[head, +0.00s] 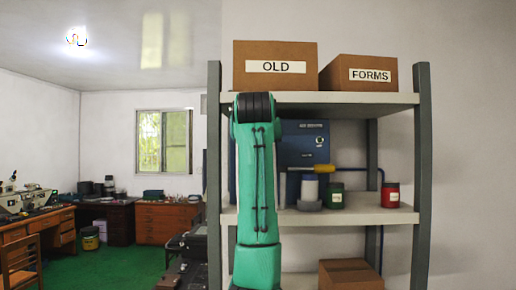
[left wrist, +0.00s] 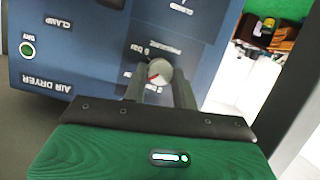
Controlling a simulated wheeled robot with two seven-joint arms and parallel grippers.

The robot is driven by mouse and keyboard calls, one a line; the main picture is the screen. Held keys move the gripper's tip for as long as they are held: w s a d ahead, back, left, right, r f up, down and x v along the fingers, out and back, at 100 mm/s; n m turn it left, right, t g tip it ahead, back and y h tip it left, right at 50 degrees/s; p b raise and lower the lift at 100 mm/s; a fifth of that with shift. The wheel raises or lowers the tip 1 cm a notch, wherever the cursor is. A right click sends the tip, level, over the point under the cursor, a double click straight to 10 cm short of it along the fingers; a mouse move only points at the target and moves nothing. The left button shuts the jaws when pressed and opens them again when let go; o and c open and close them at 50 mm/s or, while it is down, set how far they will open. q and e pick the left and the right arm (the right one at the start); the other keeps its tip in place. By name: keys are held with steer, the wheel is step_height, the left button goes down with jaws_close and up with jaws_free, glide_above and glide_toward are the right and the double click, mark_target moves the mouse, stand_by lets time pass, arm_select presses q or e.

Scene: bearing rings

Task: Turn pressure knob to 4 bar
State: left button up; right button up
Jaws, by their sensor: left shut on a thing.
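A blue panel (head: 303,140) stands on the middle shelf in the head view, partly hidden behind my green arm. In the left wrist view the panel (left wrist: 85,50) appears upside down, with AIR DRYER and CLAMP labels. A round grey knob (left wrist: 161,70) sits by the pressure label, with small bar markings beside it. A red mark shows on the knob's lower left in that picture; the exact value it points at is too blurred to tell. My left gripper (left wrist: 162,82) is shut on the knob, a finger at each side. My right gripper is in neither view.
A yellow-handled part (head: 319,168), a dark green jar (head: 334,196) and a red jar (head: 390,195) are right of my arm. Boxes marked OLD (head: 275,66) and FORMS (head: 358,74) stand on top. Grey shelf posts (head: 421,170) bound the sides.

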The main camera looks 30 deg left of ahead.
arm_select(q)
steer(key=shift+d+m+y, duration=0.1)
steer(key=shift+m+y, duration=0.4)
steer(key=shift+m, duration=0.2)
steer(key=o, duration=1)
steer(key=shift+w, duration=0.1)
steer(key=b+v, duration=0.7)
steer(key=v, duration=0.6)
steer(key=shift+d+r, duration=0.2)
steer(key=shift+r, duration=0.05)
